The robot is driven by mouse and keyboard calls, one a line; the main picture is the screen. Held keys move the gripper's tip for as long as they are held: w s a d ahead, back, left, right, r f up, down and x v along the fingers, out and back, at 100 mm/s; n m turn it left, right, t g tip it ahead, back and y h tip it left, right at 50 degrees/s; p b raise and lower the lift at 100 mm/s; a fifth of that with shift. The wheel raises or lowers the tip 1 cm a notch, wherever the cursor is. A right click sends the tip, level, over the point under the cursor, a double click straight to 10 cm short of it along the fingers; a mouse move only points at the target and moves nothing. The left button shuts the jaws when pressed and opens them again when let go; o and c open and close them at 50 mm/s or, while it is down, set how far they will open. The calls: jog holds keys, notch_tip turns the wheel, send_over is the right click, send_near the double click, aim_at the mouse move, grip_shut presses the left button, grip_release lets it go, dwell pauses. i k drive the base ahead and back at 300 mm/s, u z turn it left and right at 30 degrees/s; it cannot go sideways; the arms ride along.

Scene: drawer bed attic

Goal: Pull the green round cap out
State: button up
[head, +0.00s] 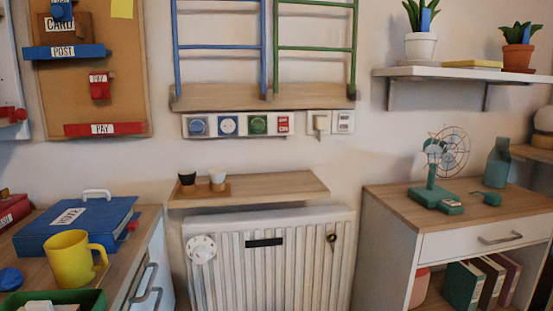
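A green round cap (258,124) sits in a white wall panel (238,137), below the wooden ledge that carries the blue and green frames. To its left in the same panel are a blue round cap (197,127) and a white round cap on a blue square (228,125). To its right is a red piece (284,123) with white markings. The green cap is seen from the front; how far it stands out cannot be told. My gripper is not in view.
A wooden shelf (275,187) with two small cups stands out above a white radiator (270,265), below the panel. A desk with a blue box (75,225) and yellow mug (75,260) is left. A cabinet with a fan (437,165) is right. The wall before the panel looks clear.

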aim_at(257, 126)
jog(key=z, duration=1.8)
jog(key=i, duration=1.55)
jog(key=u, duration=4)
